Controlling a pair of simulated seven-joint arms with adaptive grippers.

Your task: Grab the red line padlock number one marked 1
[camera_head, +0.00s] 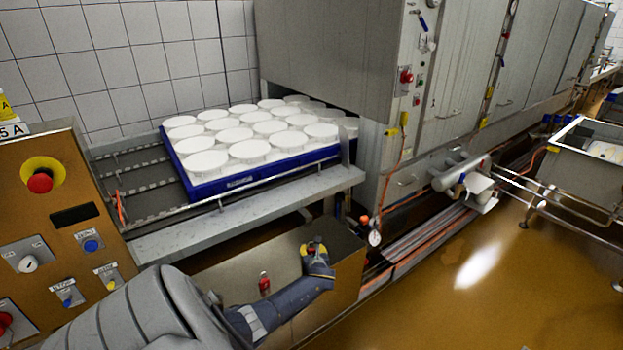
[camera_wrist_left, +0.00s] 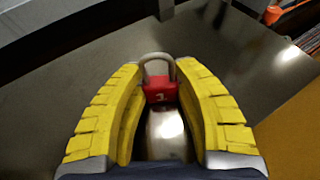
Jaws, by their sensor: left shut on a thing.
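A red padlock (camera_wrist_left: 161,90) with a grey metal shackle and a small pale mark, which looks like a 1, is between the yellow fingers of my left gripper (camera_wrist_left: 160,98) in the left wrist view. The fingers are shut on its sides, and the shackle points away from the palm. In the head view my left gripper (camera_head: 317,246) is over the grey metal box top, with a small bit of red between its fingertips. A second red padlock (camera_head: 264,283) stands on the box top left of the gripper; its mark is too small to read. My right gripper is not in view.
A blue tray (camera_head: 238,182) of white round moulds sits on the conveyor (camera_head: 250,208) behind the gripper. A brown control panel (camera_head: 60,215) stands at the left. A gauge (camera_head: 375,238) and an orange-topped fitting are right of the box. Wet floor (camera_head: 480,270) is open at the right.

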